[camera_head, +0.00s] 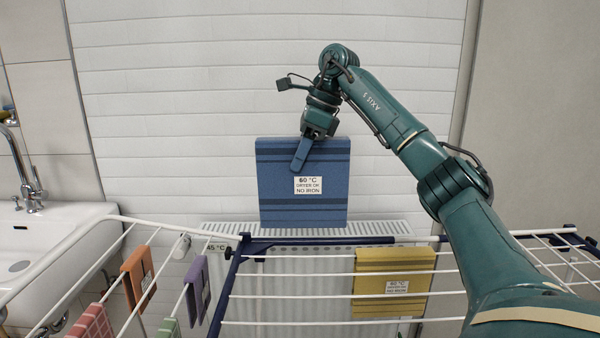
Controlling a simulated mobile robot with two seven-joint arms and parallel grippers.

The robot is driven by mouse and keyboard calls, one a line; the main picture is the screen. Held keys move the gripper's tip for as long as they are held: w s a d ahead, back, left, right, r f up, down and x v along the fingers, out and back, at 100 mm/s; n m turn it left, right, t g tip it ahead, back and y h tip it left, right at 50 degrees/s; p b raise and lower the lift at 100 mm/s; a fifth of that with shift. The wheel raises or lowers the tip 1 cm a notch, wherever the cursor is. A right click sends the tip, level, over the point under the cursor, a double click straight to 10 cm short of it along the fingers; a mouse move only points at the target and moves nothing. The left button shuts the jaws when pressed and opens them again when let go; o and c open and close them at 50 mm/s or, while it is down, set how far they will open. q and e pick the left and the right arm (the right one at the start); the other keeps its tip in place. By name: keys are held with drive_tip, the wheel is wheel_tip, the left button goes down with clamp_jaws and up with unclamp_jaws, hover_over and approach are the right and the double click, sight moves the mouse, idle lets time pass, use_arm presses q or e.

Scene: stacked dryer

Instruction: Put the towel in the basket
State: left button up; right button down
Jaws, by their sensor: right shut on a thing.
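A blue towel (276,196) with darker stripes and a white label is held up in the middle of the head view, in front of the white wall and above the drying rack. My right gripper (301,160) is shut on its upper part. The towel hangs upright, with its lower edge just above the radiator top in the picture. My left gripper is not in view. No basket is visible in this view.
A white and dark blue drying rack (300,274) fills the foreground. A yellow towel (376,258) and smaller orange (135,274), purple (196,284), pink and green cloths hang on it. A sink (60,228) with a tap (32,185) stands at left.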

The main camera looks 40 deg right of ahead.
sight(300, 179)
drive_tip(key=shift+r, duration=0.6)
drive_tip(key=shift+f, duration=0.15)
drive_tip(key=shift+f+b, duration=1.25)
drive_tip(key=shift+f, duration=1.95)
